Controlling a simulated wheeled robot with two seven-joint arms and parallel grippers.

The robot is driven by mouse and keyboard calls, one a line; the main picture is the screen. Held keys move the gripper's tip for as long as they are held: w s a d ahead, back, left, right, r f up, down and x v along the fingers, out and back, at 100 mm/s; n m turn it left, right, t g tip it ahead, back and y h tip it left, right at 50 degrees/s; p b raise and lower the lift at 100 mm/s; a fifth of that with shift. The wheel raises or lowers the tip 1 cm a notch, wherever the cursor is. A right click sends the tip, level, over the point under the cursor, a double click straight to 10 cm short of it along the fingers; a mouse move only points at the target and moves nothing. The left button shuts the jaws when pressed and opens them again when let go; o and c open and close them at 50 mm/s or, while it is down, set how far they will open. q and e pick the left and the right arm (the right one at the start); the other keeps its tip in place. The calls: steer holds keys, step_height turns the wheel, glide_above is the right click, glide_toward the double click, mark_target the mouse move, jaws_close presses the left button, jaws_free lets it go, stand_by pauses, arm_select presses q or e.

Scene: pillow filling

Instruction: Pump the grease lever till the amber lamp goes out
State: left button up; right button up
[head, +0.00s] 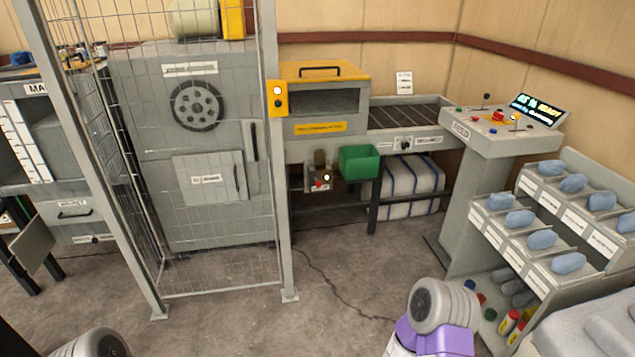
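A small grey unit (312,184) sits low under the yellow-topped machine, left of the green bin. It has a dark cylinder (320,158) on top, a red knob (319,184) and a small lit, yellowish-white lamp (327,177). This looks like the greasing unit, but I cannot make out a lever on it for certain. Parts of my arms show at the bottom left and bottom right edges. Neither gripper is in view, and both are far from the unit in the picture.
A mesh fence (215,150) with a post (284,200) stands left of the unit. A green bin (359,161) hangs beside it. A control console (500,135) and a rack (540,215) of blue-grey pieces stand at right. The middle floor (350,260) is clear except for a cable or crack.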

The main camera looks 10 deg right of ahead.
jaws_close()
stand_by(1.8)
